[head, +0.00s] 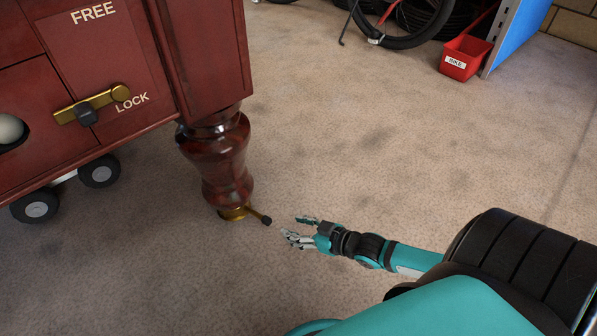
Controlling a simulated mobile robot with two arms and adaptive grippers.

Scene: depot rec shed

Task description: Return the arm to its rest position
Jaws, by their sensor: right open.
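My right arm (410,258) is teal and black and reaches in from the lower right. Its right gripper (295,228) is open and empty. It is low over the carpet, just right of a small brass lever with a black knob (266,221) at the foot of a dark red turned table leg (217,165). A small gap shows between the fingertips and the knob. My left gripper is not in view.
The red wooden table body (150,60) fills the upper left, with a brass latch (92,105) between FREE and LOCK. Small wheels (99,171) sit beneath it. A red bin (465,58) and a bike wheel (408,18) stand at the back. Carpet (370,130) between is clear.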

